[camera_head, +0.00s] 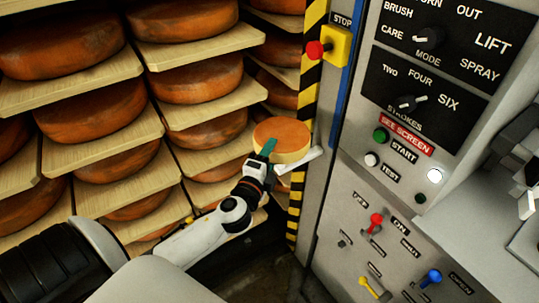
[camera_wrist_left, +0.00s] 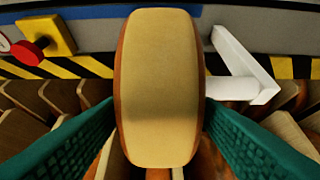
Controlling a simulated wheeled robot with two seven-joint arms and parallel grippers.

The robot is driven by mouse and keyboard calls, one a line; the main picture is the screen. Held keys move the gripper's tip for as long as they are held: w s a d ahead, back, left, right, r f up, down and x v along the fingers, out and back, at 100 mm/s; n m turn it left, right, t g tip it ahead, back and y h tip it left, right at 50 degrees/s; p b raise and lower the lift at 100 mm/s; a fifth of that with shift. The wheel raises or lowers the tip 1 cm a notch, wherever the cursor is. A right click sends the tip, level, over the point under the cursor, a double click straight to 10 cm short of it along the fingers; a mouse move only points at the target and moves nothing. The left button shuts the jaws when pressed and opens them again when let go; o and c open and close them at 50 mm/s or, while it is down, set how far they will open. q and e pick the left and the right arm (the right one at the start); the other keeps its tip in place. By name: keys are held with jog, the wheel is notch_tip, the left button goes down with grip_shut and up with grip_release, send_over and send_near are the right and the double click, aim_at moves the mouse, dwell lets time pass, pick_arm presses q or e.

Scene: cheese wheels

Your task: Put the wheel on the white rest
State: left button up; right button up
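The small cheese wheel (camera_head: 284,135), with orange faces and a pale tan rim, is at the end of my left arm in the head view. My left gripper (camera_head: 270,157) has green fingers, one lying against the wheel's upper face. In the left wrist view the wheel (camera_wrist_left: 160,85) stands between the two green fingers (camera_wrist_left: 160,120), whose tips meet its two faces. The white rest (camera_head: 301,160) is a bent white bracket just to the lower right of the wheel. It shows behind and right of the wheel in the wrist view (camera_wrist_left: 245,72); contact between them cannot be told. My right gripper is not seen.
Wooden shelves (camera_head: 199,59) with several large orange cheese wheels (camera_head: 197,79) fill the left. A grey control panel (camera_head: 345,180) with knobs and levers occupies the right.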

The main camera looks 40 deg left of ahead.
pick_arm(q)
jog(key=shift+o, duration=1.1)
jog(key=shift+r, duration=0.1)
jog(key=shift+r, duration=0.15)
jog(key=b+v, duration=0.3)
jog(key=v, duration=0.9)
